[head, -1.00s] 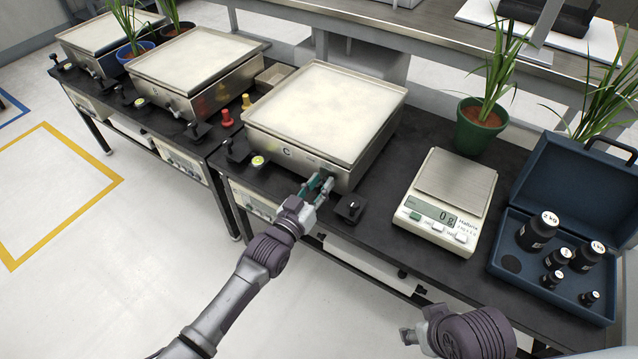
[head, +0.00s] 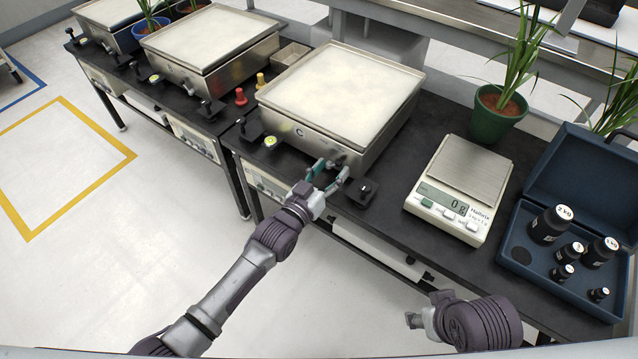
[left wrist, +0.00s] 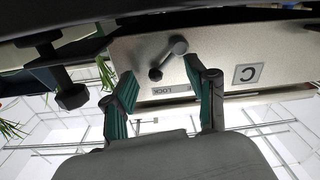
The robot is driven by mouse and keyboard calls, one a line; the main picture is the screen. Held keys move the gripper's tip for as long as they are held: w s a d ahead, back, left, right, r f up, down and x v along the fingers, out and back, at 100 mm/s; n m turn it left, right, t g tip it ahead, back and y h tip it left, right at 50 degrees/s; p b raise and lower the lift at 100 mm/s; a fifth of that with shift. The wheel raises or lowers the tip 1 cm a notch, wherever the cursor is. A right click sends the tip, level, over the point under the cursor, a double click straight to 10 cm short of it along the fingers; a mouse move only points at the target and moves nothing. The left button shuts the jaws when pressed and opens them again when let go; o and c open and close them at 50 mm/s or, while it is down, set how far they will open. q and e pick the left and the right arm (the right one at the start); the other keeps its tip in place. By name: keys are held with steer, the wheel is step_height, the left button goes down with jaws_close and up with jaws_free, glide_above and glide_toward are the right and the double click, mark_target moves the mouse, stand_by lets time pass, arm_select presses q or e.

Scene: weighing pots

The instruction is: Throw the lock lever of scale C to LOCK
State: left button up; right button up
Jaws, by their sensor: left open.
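Scale C (head: 391,127) is a steel box with a pale top pan, on the dark bench. Its black C label (head: 299,131) is on the front face and also shows in the left wrist view (left wrist: 246,74). The lock lever (left wrist: 168,58) is a small dark bar with rounded ends, lying slanted on that face. The LOCK label (left wrist: 163,90) is beside the lever's lower end in the wrist picture. My left gripper (head: 331,173) is open before the lever, its green-padded fingers apart and empty. My right gripper (head: 414,320) is low in the head view; its fingers are unclear.
Black clamp-like fittings stand at the bench edge, one (head: 362,192) just right of my left gripper. A small digital scale (head: 455,190) reads 0 g. A blue case (head: 520,277) of black weights is at the right. Red (head: 240,97) and yellow (head: 260,80) knobbed pieces stand left of scale C.

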arm_select(q)
steer(key=v, duration=1.1)
steer(key=shift+s, duration=0.1)
